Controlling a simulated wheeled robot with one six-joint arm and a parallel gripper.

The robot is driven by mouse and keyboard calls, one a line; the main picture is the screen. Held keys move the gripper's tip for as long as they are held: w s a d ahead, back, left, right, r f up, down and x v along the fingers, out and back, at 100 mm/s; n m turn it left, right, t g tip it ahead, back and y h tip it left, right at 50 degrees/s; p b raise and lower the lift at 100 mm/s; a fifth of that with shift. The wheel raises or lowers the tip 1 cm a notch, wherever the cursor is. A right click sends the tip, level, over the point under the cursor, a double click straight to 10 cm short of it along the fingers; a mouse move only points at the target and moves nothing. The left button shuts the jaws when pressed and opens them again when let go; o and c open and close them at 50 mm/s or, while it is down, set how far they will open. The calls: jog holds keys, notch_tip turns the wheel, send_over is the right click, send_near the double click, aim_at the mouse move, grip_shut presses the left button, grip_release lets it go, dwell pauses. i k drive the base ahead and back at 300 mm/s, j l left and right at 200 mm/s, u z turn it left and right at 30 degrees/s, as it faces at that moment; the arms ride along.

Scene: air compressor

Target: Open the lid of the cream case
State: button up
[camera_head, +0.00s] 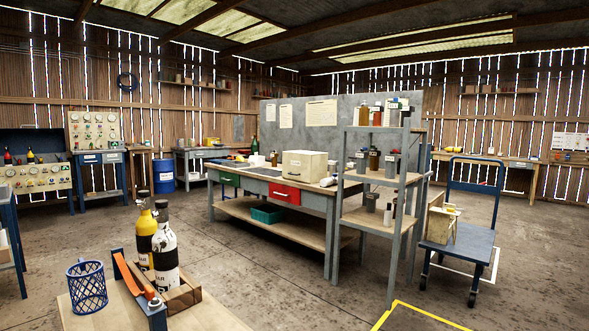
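A cream case (305,163) stands on the workbench (262,184) in the middle of the room, near the bench's right end. It is box-shaped, and its lid looks shut. A small dark mark, perhaps a handle or latch, shows on its front. Its back is hidden. My gripper is not in view, and the case is some distance away across the floor.
A grey shelf rack (398,180) with bottles stands right of the bench, close to the case. A blue cart (460,243) is farther right. A near table (215,313) holds bottles (163,250) and a blue mesh cup (87,287). Floor (270,270) before the bench is clear.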

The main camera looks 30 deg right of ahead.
aim_at(296, 164)
jog(key=i+l+z, duration=0.4)
jog(key=l+z, duration=0.15)
jog(key=i+l+z, duration=0.25)
jog(key=z, duration=0.25)
jog(key=i+l+z, duration=0.45)
jog(key=i+z, duration=0.25)
jog(key=z, duration=0.25)
jog(key=i+l+u, duration=0.2)
jog(key=i, duration=0.3)
jog(key=i+l+u, duration=0.2)
jog(key=i, duration=0.35)
jog(key=i+j+u, duration=0.25)
jog(key=i+u, duration=0.25)
jog(key=i+j+u, duration=0.15)
jog(key=i+u, duration=0.2)
jog(key=u, duration=0.15)
jog(key=i+l+u, duration=0.1)
jog(key=i+u, duration=0.4)
jog(key=i+j+z, duration=0.1)
jog(key=i, duration=1.55)
jog(key=i+l+u, duration=0.15)
jog(key=i, duration=0.5)
